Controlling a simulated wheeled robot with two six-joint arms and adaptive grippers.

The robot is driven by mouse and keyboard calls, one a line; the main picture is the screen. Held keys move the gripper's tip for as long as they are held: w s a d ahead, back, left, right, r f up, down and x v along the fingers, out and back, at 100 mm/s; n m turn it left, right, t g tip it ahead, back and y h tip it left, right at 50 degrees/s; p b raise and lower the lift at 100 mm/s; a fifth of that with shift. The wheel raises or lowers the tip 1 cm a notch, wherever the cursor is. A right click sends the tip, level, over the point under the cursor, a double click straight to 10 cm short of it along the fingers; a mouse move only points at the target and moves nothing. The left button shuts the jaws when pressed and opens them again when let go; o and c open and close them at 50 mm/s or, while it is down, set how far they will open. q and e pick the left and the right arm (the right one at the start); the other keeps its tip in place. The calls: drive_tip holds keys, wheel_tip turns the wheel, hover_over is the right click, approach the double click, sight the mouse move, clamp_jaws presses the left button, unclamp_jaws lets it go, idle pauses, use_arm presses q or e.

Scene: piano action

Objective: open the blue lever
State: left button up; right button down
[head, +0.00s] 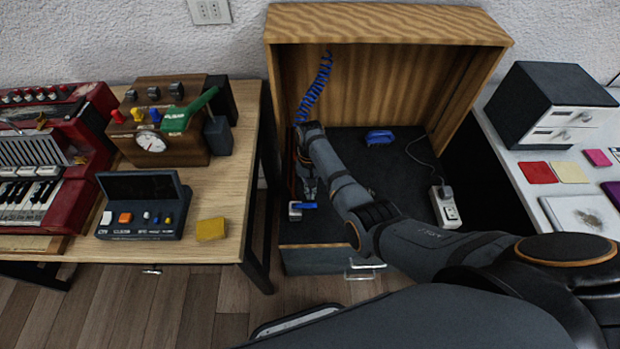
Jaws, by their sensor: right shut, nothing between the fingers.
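A small blue lever (306,205) sits on a little pale block (295,213) at the front left of the dark floor of the wooden cabinet (390,22). The lever looks about level, pointing right. My right gripper (310,194) reaches down into the cabinet just behind the lever. Its fingers are shut and hold nothing. The fingertips are very close to the lever; I cannot tell whether they touch it. My left gripper is out of view.
A blue coiled cord (315,88) hangs behind my right wrist. A blue object (380,137) and a white power strip (446,206) lie inside the cabinet. A wooden box with a green lever (187,112) stands on the left table. The right cabinet wall bounds my arm.

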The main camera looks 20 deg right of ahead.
drive_tip(key=shift+s+a+r, duration=0.1)
drive_tip(key=shift+s, duration=0.25)
